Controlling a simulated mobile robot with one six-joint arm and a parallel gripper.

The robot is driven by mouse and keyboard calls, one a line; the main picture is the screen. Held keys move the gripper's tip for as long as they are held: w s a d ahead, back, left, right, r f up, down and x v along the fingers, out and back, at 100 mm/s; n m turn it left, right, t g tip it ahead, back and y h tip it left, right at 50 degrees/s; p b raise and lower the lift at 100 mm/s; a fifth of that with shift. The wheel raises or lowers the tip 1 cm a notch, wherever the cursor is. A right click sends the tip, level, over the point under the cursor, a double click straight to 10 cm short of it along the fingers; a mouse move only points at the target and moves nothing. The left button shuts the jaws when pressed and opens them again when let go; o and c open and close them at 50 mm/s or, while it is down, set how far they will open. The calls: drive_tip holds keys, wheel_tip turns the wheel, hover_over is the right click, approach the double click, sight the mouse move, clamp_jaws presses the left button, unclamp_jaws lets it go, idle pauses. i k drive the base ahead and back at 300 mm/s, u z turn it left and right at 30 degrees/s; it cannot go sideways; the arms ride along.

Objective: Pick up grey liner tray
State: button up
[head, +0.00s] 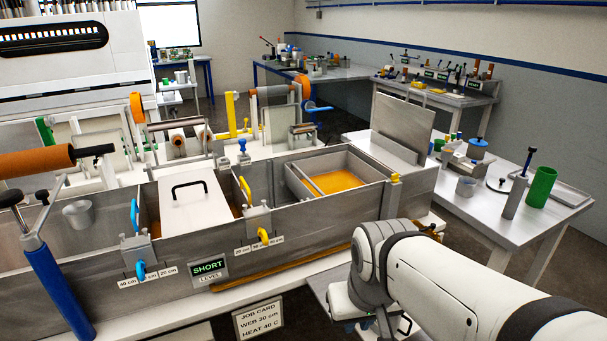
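A shallow grey tray (574,197) lies on the white side table at the right, partly hidden behind a green cylinder. A grey metal insert (300,187) sits in the right section of the bath, beside orange resin; I cannot tell which of these two is the liner tray. My arm reaches in from the lower right, in front of the bath. My gripper (372,322) is low at the bottom edge, mostly hidden by my wrist and cut off by the frame. It is apart from both grey things, and its fingers cannot be made out clearly.
The long metal bath (330,238) has a white lid (190,205) with a black handle, and blue and yellow clamps. An upright grey plate (402,126) stands at its right end.

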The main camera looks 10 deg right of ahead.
sight(324, 176)
drive_tip(key=i, duration=0.95)
drive_tip(key=z, duration=0.05)
